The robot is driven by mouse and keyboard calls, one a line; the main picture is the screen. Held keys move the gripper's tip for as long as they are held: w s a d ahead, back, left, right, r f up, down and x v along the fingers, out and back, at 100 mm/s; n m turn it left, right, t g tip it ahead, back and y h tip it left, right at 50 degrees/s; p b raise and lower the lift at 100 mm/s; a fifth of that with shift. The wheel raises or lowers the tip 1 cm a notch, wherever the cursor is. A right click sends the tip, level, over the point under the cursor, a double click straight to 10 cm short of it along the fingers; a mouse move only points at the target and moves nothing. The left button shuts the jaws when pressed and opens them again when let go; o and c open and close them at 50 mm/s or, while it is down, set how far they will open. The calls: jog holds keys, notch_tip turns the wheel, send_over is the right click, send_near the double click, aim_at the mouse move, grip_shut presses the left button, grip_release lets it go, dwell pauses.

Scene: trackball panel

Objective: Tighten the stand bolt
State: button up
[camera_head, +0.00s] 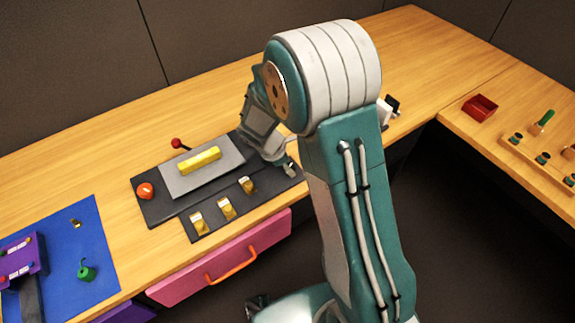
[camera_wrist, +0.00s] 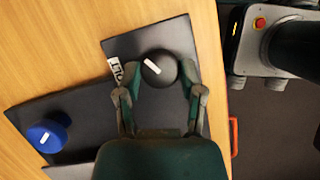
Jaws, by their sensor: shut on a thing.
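The stand bolt appears to be the black round knob (camera_wrist: 158,69) with a white stripe on top, in the wrist view. It sits on the dark panel (camera_wrist: 175,32) beside a white label partly readable as "LT". My gripper (camera_wrist: 160,80) has one finger on each side of the knob and is shut on it. In the head view my gripper (camera_head: 287,168) is low over the right end of the panel (camera_head: 160,212), and the knob is largely hidden there.
A blue knob (camera_wrist: 48,135) stands on the panel. The head view shows an orange-red knob (camera_head: 145,190), a yellow bar (camera_head: 200,159), a red-tipped lever (camera_head: 177,143) and three yellow switches along the front. A pink drawer (camera_head: 228,262) with an orange handle lies below.

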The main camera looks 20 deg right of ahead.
jog(key=shift+m, duration=0.3)
jog(key=m+g, duration=0.1)
jog(key=m, duration=0.2)
jog(key=shift+w+f+m+g, duration=0.1)
jog(key=shift+m+g, duration=0.2)
jog(key=m+g+y, duration=0.1)
jog(key=m, duration=0.2)
jog(key=shift+m, duration=0.3)
jog(key=m+g, duration=0.1)
jog(key=m, duration=0.2)
jog(key=shift+w+d+m+y, duration=0.1)
jog(key=shift+w+m+y, duration=0.05)
jog(key=shift+m+y, duration=0.2)
jog(key=shift+m+g+y, duration=0.5)
jog(key=shift+m+y, duration=0.25)
jog(key=shift+m, duration=1.1)
jog(key=o, duration=1.2)
jog(key=shift+c, duration=0.2)
